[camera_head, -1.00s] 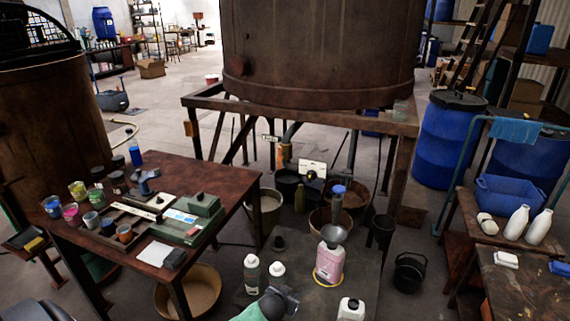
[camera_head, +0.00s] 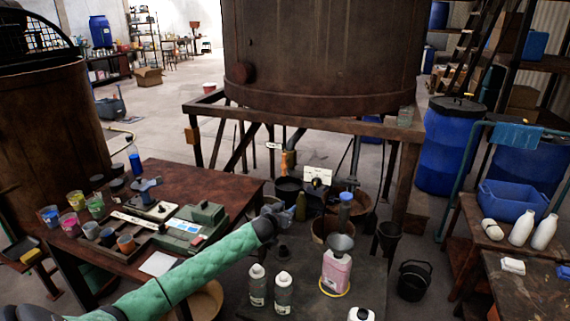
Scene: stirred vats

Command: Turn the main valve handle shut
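A large rusty vat (camera_head: 325,60) stands on a rusty frame (camera_head: 205,107). Under it, a pipe (camera_head: 283,140) comes down with an orange part (camera_head: 290,160) that looks like the valve handle; its exact position is too small to tell. My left gripper (camera_head: 275,214), on a green-sleeved arm, reaches in from the lower left. It is in front of and below the orange part in the picture, apart from it. Its fingers are too small to show whether they are open. My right gripper is not in view.
A white label plate (camera_head: 318,175) hangs near the pipe. A low table (camera_head: 315,290) in front holds a pink bottle with a funnel (camera_head: 337,268) and white-capped bottles (camera_head: 257,285). A brown table (camera_head: 185,172) with paint cups stands left. Buckets crowd the floor under the vat.

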